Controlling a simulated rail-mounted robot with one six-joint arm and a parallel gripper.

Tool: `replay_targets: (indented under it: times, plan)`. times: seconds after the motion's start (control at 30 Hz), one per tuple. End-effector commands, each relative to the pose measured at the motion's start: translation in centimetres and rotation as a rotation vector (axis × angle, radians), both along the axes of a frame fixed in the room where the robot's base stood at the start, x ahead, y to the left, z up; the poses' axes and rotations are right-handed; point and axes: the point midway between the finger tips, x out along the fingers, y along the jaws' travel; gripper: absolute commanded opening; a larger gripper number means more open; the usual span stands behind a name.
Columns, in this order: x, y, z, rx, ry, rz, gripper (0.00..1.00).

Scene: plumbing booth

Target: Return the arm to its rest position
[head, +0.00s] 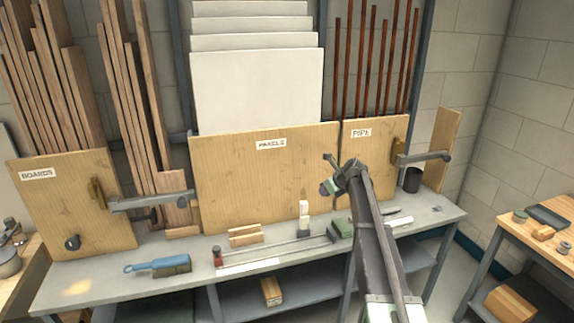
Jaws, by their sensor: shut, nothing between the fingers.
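My arm reaches up from the bottom right of the head view over the grey bench (110,279). My gripper (330,160) is at its far end, small in the picture, in front of the panels board (255,195) near its right edge. It is shut and holds nothing. The arm hides part of the bench and the pipe board (385,185) behind it.
The bench carries a blue-handled brush (160,265), wood blocks (246,235), a white upright piece (304,215), a green block (341,229) and a dark cup (412,180). Metal brackets (150,201) jut out at left and right (425,157). A second table (520,235) stands right.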

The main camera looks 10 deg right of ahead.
Motion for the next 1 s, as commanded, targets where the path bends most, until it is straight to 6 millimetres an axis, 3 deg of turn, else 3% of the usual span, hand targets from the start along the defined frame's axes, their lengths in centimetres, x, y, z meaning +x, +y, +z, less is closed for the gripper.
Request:
replay_targets:
  times: [0.07, 0.17, 0.23, 0.37, 0.5, 0.6, 0.7, 0.8, 1.0]
  plan:
    - [0.0, 0.0, -0.1, -0.035, -0.022, 0.051, 0.0]
    - [-1.1, 0.1, -0.5, -0.181, -0.078, 0.26, 0.0]
    - [-4.4, 0.5, -1.2, -0.352, -0.121, 0.507, 0.0]
    - [-14.9, 3.9, -2.8, -0.678, -0.197, 1.136, 0.0]
    - [-28.3, 9.2, -4.0, -0.875, -0.268, 1.864, 0.0]
    - [-36.4, 12.0, -4.3, -0.902, -0.294, 2.236, 0.0]
    - [-41.7, 14.0, -4.3, -0.902, -0.274, 2.385, 0.0]
    - [-43.3, 15.9, -4.3, -0.91, -0.289, 2.429, 0.0]
    - [-42.6, 16.5, -4.3, -0.912, -0.298, 2.439, 0.0]
